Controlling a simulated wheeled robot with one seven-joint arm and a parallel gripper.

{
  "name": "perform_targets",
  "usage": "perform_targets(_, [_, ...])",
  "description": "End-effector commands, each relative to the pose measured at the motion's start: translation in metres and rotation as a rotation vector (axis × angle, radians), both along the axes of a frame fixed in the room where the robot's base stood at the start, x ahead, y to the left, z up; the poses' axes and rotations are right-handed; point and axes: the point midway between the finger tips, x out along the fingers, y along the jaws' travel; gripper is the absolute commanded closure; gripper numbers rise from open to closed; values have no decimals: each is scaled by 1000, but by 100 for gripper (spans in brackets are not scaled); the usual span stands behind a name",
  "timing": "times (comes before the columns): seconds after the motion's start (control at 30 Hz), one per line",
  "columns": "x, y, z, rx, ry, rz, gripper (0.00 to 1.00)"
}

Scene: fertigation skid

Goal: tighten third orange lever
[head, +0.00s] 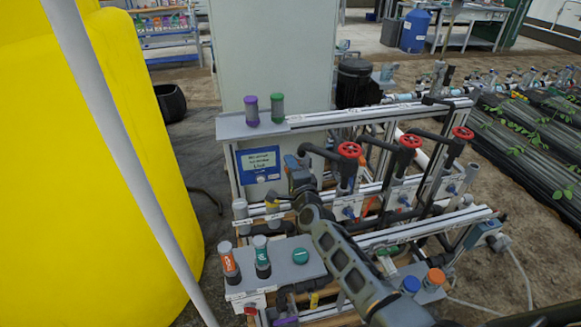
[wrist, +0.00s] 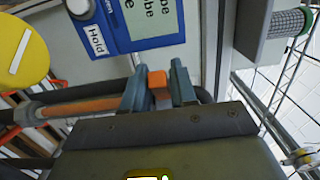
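In the wrist view, my gripper (wrist: 158,82) has its two blue-grey fingers on either side of a small orange block, the end of an orange lever (wrist: 158,92). The block fills the gap between the fingers, so the gripper looks shut on it. An orange bar (wrist: 85,106) runs left from behind the left finger; whether it joins the block is hidden. In the head view, my gripper (head: 292,165) is at the left end of the pipe rack, beside the blue-and-white sign (head: 259,163). Another orange lever (head: 369,206) shows beneath the red handwheels.
Three red handwheels (head: 411,141) stand on the rack to the right of my gripper. Purple and green capped cylinders (head: 251,110) stand above it. A yellow disc (wrist: 22,48) is at left in the wrist view. A big yellow tank (head: 80,170) fills the head view's left.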

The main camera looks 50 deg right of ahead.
Motion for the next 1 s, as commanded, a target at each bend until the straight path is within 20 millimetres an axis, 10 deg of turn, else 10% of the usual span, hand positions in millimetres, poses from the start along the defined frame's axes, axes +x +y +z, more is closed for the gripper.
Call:
perform_targets(0.27, [0, 0, 0, 0, 0, 0, 100])
perform_targets(1.0, [-3, -20, -6, 4, -9, 26, 100])
